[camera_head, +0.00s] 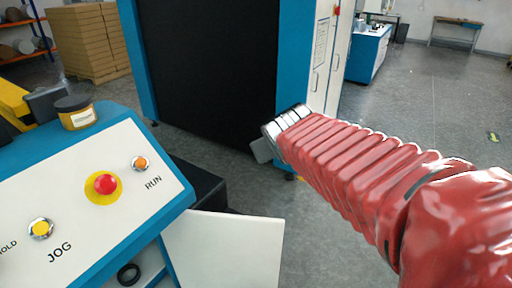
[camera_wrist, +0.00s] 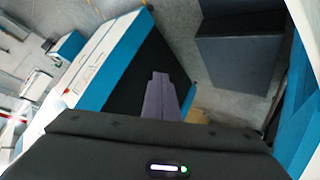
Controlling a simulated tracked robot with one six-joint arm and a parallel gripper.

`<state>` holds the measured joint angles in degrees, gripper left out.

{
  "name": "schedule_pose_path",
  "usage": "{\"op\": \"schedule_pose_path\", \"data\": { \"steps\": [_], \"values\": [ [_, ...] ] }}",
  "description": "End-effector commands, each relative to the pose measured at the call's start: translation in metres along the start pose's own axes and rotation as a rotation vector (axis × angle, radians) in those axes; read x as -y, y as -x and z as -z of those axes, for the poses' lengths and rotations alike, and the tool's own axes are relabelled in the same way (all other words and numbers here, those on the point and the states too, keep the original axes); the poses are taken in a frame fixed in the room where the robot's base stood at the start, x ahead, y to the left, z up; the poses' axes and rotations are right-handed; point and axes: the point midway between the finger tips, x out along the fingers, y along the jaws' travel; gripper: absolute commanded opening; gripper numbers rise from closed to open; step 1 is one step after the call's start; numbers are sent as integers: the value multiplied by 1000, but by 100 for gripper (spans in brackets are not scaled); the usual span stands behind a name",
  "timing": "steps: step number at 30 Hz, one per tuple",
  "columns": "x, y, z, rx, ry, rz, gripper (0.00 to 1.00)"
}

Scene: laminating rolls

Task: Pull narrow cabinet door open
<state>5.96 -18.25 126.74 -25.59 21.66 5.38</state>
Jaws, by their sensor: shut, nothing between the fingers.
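A white door panel (camera_head: 225,250) stands swung out from the control console, beside an open space at the console's lower front. Tall white doors with vertical handles (camera_head: 315,82) are on the side of the blue-and-white machine (camera_head: 334,60). I cannot tell for certain which of these is the narrow cabinet door. My gripper (camera_head: 262,150) is at the end of the red sleeved arm, in front of the machine's dark face and apart from the white panel. In the wrist view its grey fingers (camera_wrist: 160,78) are together and empty.
The console (camera_head: 80,190) with its buttons fills the left side, with a yellow-brown jar (camera_head: 76,112) on top. A black ring-shaped thing (camera_head: 128,273) lies inside its lower space. Stacked cartons (camera_head: 88,42) stand behind.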

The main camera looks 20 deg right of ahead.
Motion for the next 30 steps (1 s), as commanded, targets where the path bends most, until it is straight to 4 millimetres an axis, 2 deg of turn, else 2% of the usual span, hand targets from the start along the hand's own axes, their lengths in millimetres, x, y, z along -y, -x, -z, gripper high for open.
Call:
{"op": "schedule_pose_path", "data": {
  "steps": [1, 8, 12, 18, 22, 30],
  "values": [
    [6, 14, -13, 24, -21, 12, 0],
    [42, 64, -80, 163, -113, 97, 0],
    [69, 94, -121, 247, -160, 168, 0],
    [101, 126, -166, 337, -197, 259, 0],
    [110, 134, -177, 362, -205, 286, 0],
    [111, 135, -178, 365, -206, 289, 0]
  ]
}}
